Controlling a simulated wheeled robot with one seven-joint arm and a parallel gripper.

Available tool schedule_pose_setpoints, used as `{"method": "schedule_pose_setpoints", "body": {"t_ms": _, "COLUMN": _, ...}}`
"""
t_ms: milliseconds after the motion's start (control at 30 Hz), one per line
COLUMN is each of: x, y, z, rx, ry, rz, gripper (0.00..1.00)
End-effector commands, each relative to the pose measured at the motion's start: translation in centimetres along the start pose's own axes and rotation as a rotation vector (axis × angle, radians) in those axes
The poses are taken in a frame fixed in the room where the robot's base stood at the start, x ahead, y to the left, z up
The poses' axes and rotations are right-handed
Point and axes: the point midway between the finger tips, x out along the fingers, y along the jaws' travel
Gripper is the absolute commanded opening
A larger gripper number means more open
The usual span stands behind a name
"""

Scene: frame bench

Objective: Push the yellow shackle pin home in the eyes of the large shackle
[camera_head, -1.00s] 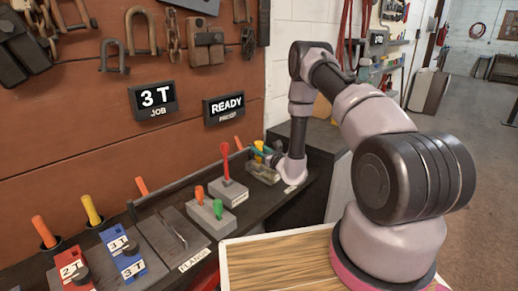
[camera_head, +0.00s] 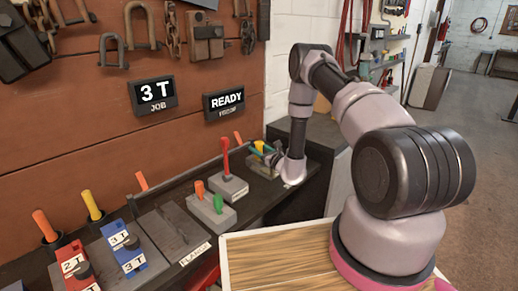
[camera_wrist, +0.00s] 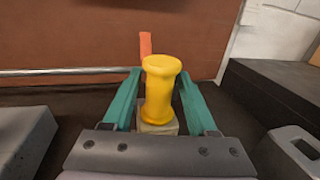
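A yellow pin (camera_wrist: 160,88), spool-shaped with a wide top, stands upright between my gripper's teal fingers in the wrist view. A pale block-like piece (camera_wrist: 158,129) shows below it, mostly hidden. My gripper (camera_wrist: 160,76) has one finger on each side of the pin, with narrow gaps beside its waist, so it looks open around it. In the head view the yellow pin (camera_head: 259,146) is at the far right end of the bench, beside my gripper (camera_head: 268,153). The shackle's eyes and the pin's depth in them cannot be made out.
An orange upright piece (camera_wrist: 145,44) and a metal rail (camera_wrist: 65,72) stand behind the pin. Grey blocks flank my gripper, left (camera_wrist: 24,135) and right (camera_wrist: 290,152). Further along the bench are a red-handled block (camera_head: 228,187) and a block with orange and green pegs (camera_head: 210,210).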

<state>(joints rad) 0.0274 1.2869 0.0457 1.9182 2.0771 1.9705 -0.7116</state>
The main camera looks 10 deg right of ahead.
Motion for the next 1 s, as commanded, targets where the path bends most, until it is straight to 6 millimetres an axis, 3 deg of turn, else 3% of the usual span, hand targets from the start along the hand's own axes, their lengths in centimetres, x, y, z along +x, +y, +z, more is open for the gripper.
{"method": "schedule_pose_setpoints", "body": {"t_ms": 433, "x": -0.9, "y": -0.1, "z": -0.1, "rx": 0.000, "ry": 0.003, "rz": -0.002, "gripper": 0.71}}
{"method": "schedule_pose_setpoints", "body": {"t_ms": 800, "x": -7.9, "y": -0.1, "z": -0.1, "rx": 0.002, "ry": 0.003, "rz": -0.003, "gripper": 0.71}}
{"method": "schedule_pose_setpoints", "body": {"t_ms": 1000, "x": -10.3, "y": -0.1, "z": 0.0, "rx": 0.000, "ry": 0.001, "rz": -0.001, "gripper": 0.71}}
